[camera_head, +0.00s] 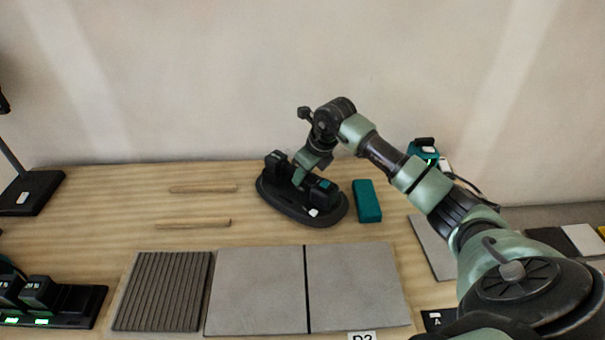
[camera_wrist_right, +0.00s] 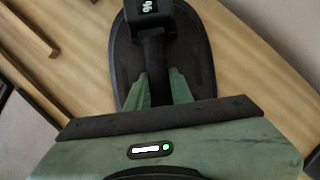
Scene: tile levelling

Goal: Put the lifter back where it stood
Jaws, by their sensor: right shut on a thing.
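The lifter (camera_head: 334,209) is a black, oval-based tool with a handle and a small display. It is at the back middle of the wooden table, seemingly flat on or just over the top; I cannot tell whether it touches. My right gripper (camera_head: 302,176) comes down on it from above and is shut on its handle. In the right wrist view the green fingers (camera_wrist_right: 158,92) close around the black handle, with the lifter's oval base (camera_wrist_right: 198,60) beneath. The fingers and arm hide part of the lifter. My left gripper is not in view.
A teal block (camera_head: 367,201) lies close right of the lifter. Two wooden strips (camera_head: 193,224) lie left. Grey tiles (camera_head: 257,290) and a ribbed tile (camera_head: 163,291) lie in front. A black charger-like rack (camera_head: 75,304) is front left; a black stand (camera_head: 32,192) is back left.

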